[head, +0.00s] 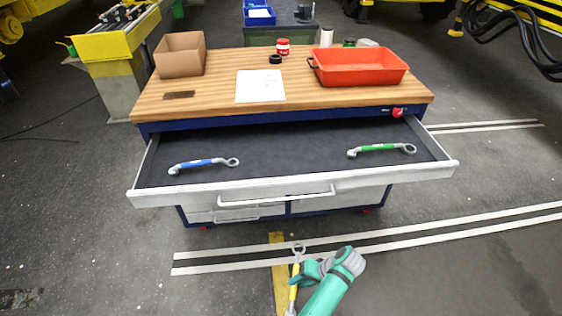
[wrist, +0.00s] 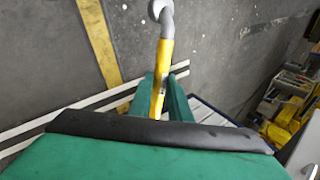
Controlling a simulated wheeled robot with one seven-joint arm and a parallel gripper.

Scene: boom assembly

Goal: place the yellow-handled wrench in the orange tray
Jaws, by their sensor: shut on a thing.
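The yellow-handled wrench (head: 294,284) is in my gripper (head: 305,273), in front of the cabinet at the bottom of the head view. Its grey ring end points up toward the drawer. In the wrist view the yellow handle (wrist: 161,72) runs between the two green fingers of my gripper (wrist: 166,88), which are shut on it. The handle's lower part is hidden behind the gripper body. The orange tray (head: 358,80) sits on the right of the wooden worktop, far from my gripper, and looks empty.
An open drawer (head: 285,184) juts out below the worktop (head: 215,94), holding a blue-handled wrench (head: 203,163) and a green-handled wrench (head: 382,148). A cardboard box (head: 180,56), a white sheet (head: 260,86) and a red can (head: 283,47) stand or lie on top.

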